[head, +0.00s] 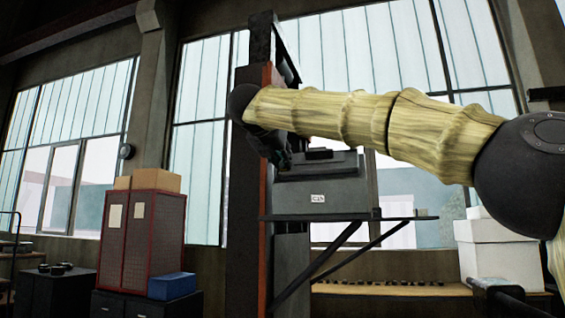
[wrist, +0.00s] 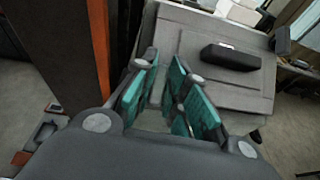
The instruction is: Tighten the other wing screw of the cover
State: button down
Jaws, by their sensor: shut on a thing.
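The cover is a grey panel with a black bar handle on a grey box. In the wrist view the cover (wrist: 195,45) lies right of my fingers and the handle (wrist: 230,57) is clear of them. My gripper (wrist: 170,98) has its teal-padded fingers close together at the box's left side, shut on the wing screw, which the pads hide. A small dark knob (wrist: 256,136) shows at the box's lower right edge; I cannot tell whether it is a wing screw. In the head view my gripper (head: 278,152) reaches the left end of the box (head: 320,192).
A dark post with an orange-red face (wrist: 75,50) stands close left of my gripper. The box rests on a bracketed shelf (head: 400,217). A red cabinet (head: 135,240) stands at the left, white boxes (head: 490,250) at the right.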

jog(key=shift+w+f+m, duration=0.1)
jog(key=shift+f+m, duration=0.2)
jog(key=shift+m, duration=0.1)
jog(key=shift+a, duration=0.1)
jog(key=m+g+h, duration=0.1)
jog(key=m, duration=0.1)
jog(key=m+h, duration=0.1)
jog(key=m, duration=0.1)
jog(key=shift+r+g+p, duration=0.1)
jog(key=shift+g+p, duration=0.3)
jog(key=shift+m+g+h, duration=0.3)
jog(key=shift+m+h, duration=0.3)
jog(key=shift+m, duration=0.2)
